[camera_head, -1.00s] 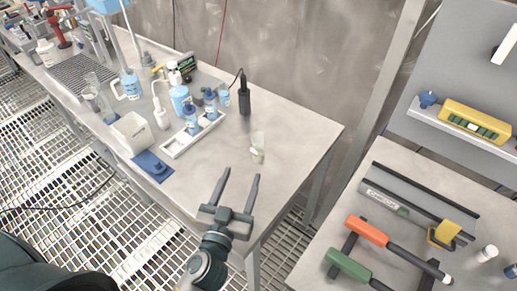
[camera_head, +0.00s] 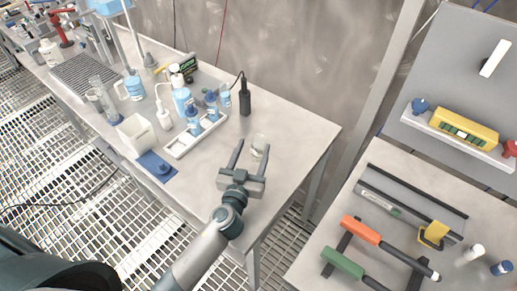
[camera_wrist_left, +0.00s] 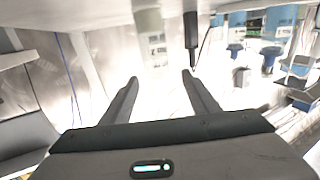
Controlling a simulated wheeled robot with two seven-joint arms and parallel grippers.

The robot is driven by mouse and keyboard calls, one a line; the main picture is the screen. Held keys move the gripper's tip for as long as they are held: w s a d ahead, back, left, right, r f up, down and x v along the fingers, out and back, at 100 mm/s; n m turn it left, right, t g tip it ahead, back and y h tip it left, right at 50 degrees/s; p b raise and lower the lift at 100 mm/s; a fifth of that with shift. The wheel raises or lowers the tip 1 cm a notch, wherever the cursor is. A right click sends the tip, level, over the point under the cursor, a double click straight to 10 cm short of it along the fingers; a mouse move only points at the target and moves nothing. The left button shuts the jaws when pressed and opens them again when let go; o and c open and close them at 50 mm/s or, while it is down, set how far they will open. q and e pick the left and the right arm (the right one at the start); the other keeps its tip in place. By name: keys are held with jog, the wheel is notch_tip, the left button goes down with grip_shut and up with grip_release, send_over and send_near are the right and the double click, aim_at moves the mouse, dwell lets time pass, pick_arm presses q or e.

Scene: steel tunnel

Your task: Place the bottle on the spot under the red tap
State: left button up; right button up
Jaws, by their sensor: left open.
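A small clear bottle (camera_head: 260,142) stands on the grey bench (camera_head: 299,128) near its right end. It also shows, with a pale label, in the left wrist view (camera_wrist_left: 152,42). My left gripper (camera_head: 251,147) is open and low over the bench, its fingers pointing at the bottle. In the wrist view the bottle lies just beyond the fingertips (camera_wrist_left: 160,77), roughly in line with the gap, and I see no grip on it. The red tap (camera_head: 60,32) is at the far left end of the bench. The exact spot under it is too small to make out.
A white rack (camera_head: 182,147) with blue-labelled bottles, a black cylinder (camera_head: 245,101), a white box (camera_head: 136,133) and a blue mat (camera_head: 158,168) stand left of the gripper. A metal grate (camera_head: 88,73) lies nearer the tap. A second table (camera_head: 390,172) with tools is at right.

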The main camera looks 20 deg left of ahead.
aim_at(258, 139)
pick_arm(q)
jog(key=w+p, duration=0.2)
jog(key=w, duration=0.2)
jog(key=shift+w+d+f, duration=0.1)
jog(key=shift+w, duration=0.15)
jog(key=shift+w+f, duration=0.1)
jog(key=shift+w, duration=0.25)
dwell(0.3)
grip_shut()
